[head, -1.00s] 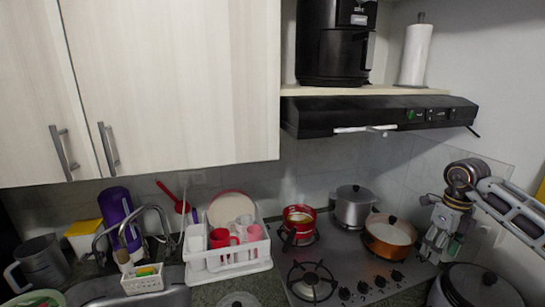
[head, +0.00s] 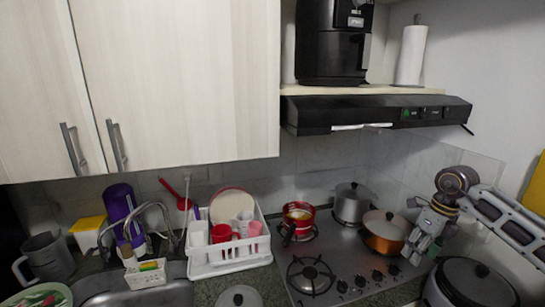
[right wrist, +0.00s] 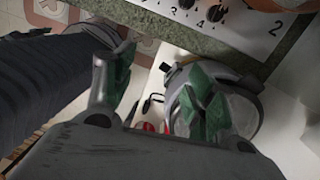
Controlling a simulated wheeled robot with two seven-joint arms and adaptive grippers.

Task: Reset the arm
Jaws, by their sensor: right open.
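My right arm comes in from the right in the head view, and its right gripper (head: 418,252) points down. It hangs in front of the right wall, beside the copper pan (head: 384,236) at the right end of the stove. In the right wrist view the two green-padded fingers of the right gripper (right wrist: 158,85) are spread apart with nothing held between them. A round pot or cooker with a pale lid (right wrist: 236,112) lies below and partly behind the right finger. My left gripper does not show in either view. No spice dispenser can be made out.
The stove (head: 330,268) bears a red pot (head: 299,216) and a steel pot (head: 350,205). A large dark-lidded pot (head: 476,284) stands below my right arm. The range hood (head: 375,113) hangs above. A white dish rack (head: 230,258) stands left of the stove.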

